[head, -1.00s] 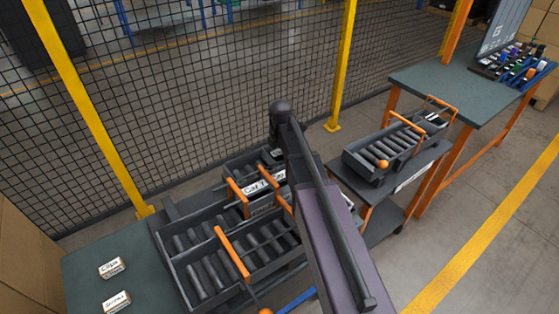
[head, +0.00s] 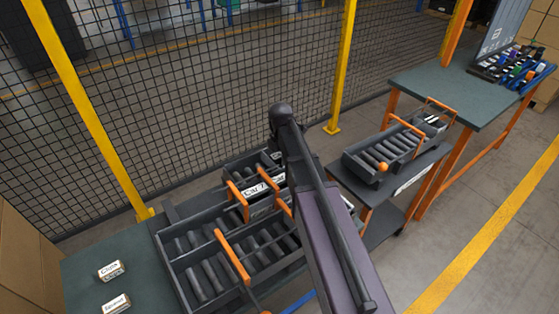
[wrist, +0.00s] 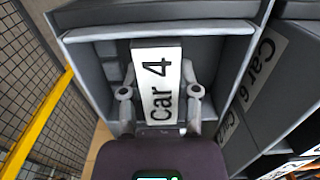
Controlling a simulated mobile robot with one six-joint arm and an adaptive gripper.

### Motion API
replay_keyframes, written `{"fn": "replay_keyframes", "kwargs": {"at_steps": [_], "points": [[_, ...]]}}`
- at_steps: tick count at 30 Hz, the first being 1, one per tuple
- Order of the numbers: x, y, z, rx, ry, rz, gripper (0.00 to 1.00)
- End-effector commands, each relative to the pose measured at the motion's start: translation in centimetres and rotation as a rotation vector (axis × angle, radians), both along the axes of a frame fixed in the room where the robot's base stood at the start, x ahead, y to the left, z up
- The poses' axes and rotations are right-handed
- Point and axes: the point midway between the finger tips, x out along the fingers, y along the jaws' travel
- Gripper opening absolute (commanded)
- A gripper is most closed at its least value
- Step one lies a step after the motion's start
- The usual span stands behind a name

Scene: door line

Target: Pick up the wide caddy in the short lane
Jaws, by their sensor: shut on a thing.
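In the wrist view, my gripper (wrist: 160,88) has its two fingers on either side of a white plate marked "Car 4" (wrist: 160,85). The plate stands at a grey caddy (wrist: 225,45) whose walls surround the fingers, and the gripper is shut on it. In the head view, my arm hides the gripper and what it holds. I cannot tell which of these bears the "Car 4" plate.
Blocks marked "Clips" (head: 111,271) and another word sit at the left. A wire fence (head: 240,90) runs behind. Dark caddies crowd the wrist view's right.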

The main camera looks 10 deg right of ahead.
Motion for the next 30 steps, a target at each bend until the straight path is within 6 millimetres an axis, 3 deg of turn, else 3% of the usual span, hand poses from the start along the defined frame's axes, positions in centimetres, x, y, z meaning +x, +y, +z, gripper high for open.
{"fn": "replay_keyframes", "kwargs": {"at_steps": [14, 30], "points": [[0.0, 0.0, 1.1, 0.000, 0.001, 0.000, 0.00], [0.0, 0.1, 6.2, 0.000, 0.001, 0.001, 0.00]]}}
